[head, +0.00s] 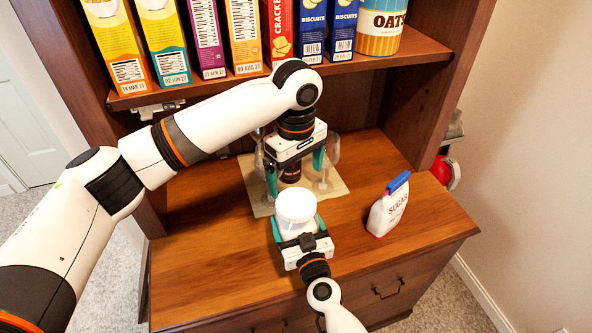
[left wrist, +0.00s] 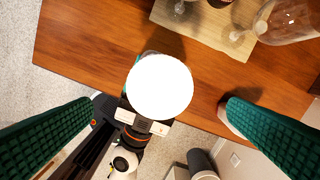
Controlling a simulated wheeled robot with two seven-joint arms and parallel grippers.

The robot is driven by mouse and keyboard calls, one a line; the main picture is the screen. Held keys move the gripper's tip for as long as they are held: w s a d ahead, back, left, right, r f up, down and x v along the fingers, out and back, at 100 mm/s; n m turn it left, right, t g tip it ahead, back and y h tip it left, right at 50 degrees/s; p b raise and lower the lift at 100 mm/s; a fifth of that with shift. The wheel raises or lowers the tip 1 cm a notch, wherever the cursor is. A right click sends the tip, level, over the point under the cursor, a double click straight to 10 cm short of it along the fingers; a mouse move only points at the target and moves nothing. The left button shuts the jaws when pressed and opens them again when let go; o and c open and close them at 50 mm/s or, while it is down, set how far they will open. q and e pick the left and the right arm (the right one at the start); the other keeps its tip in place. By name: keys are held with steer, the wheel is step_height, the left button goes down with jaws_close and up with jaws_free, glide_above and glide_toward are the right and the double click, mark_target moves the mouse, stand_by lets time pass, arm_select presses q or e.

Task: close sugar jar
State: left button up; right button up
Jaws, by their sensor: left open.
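The white jar (head: 296,212) stands upright near the front of the wooden counter. Its round top is a plain white disc (left wrist: 160,87) in the left wrist view; I cannot tell whether that is a lid or sugar. My right gripper (head: 298,226) comes from the front, with its teal fingers on both sides of the jar. My left gripper (head: 296,178) points down behind the jar in the head view, open and empty. In the left wrist view its green fingers (left wrist: 160,135) are wide apart, with the jar between and beyond them. No separate lid shows.
A sugar bag (head: 389,207) with a blue clip stands right of the jar. A shelf (head: 400,57) with boxes overhangs the back. The counter's left side is clear.

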mark_target(296, 202)
arm_select(q)
steer(key=shift+f, duration=4)
steer(key=shift+c, duration=0.6)
